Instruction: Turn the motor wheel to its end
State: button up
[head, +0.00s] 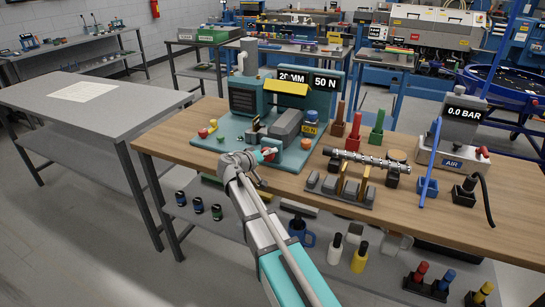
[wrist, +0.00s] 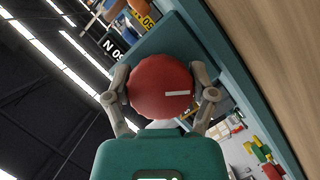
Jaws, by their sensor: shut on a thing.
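The motor wheel (wrist: 160,92) is a round red disc with a short white mark right of its middle in the wrist view. My gripper (wrist: 162,84) has one finger on each side of the wheel and is shut on its rim. In the head view my gripper (head: 266,156) is at the front of the teal machine (head: 222,143), and only a little red shows between the fingers. The machine carries displays reading 20 MM and 50 N. My arm and hand hide part of its front edge.
The wooden bench (head: 170,150) carries a metal screw (head: 370,160) on stands, right of my gripper. A pressure unit (head: 460,130) reading 0.0 BAR stands farther right. A grey table (head: 60,110) at left is mostly clear, with one paper sheet on it.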

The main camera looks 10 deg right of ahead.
jog(key=n+b, duration=0.1)
jog(key=n+h+b, duration=0.1)
jog(key=shift+a+n+h, duration=0.25)
jog(key=shift+n+h, duration=0.05)
jog(key=shift+n, duration=0.1)
jog(key=shift+s+n+h+b, duration=0.1)
jog(key=shift+n+h+b, duration=0.45)
jog(key=shift+n, duration=0.55)
jog(key=shift+r, duration=0.1)
jog(key=o, duration=0.9)
jog(key=shift+a, duration=0.15)
jog(key=shift+o, duration=0.7)
jog(key=shift+d, duration=0.2)
